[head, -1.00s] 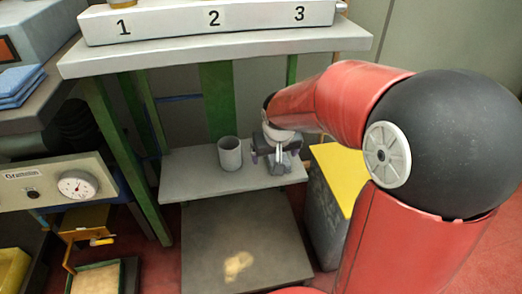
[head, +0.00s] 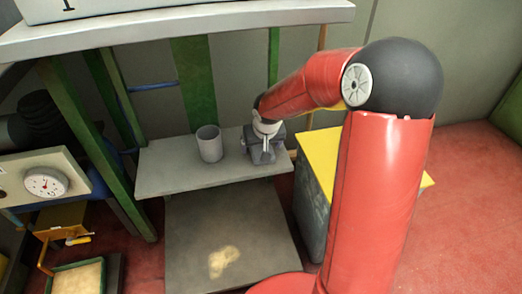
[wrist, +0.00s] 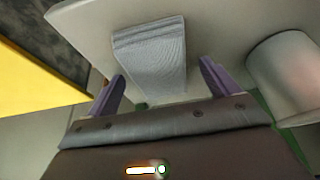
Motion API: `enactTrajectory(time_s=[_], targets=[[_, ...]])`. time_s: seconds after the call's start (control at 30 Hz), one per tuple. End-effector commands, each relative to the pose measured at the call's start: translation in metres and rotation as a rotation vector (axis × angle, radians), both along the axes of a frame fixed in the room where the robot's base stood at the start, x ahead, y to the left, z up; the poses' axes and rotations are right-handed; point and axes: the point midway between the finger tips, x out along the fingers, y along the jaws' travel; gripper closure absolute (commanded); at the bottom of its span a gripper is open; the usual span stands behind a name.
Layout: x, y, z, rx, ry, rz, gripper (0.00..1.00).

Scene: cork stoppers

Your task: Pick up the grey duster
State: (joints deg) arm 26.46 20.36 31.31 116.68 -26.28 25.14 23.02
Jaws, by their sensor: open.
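The grey duster (wrist: 150,58), a folded, ribbed cloth, lies on the pale shelf in the wrist view. My gripper (wrist: 160,72) is open, with one purple finger on each side of the duster's near part. The fingers look apart from the cloth; I cannot tell how high they are above the shelf. In the head view my gripper (head: 262,150) is over the right part of the shelf, and the duster is hard to tell apart from it there.
A grey cup (head: 209,145) stands on the shelf (head: 175,176) left of my gripper; it also shows at the right of the wrist view (wrist: 285,80). A yellow-topped cabinet (head: 320,155) stands close on the right. A counter (head: 200,33) overhangs above, with green posts.

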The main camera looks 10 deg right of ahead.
Motion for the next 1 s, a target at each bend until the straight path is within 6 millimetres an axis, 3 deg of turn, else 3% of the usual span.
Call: enactTrajectory(time_s=[0.13,0.5,0.77,1.0], targets=[[0.0,0.0,0.001,0.0,0.0,0.0,0.15],[0.0,0.0,0.001,0.0,0.0,0.0,0.61],[0.0,0.0,0.003,-0.001,0.0,0.0,0.61],[0.0,0.0,0.023,-0.001,-0.003,-0.001,0.61]])
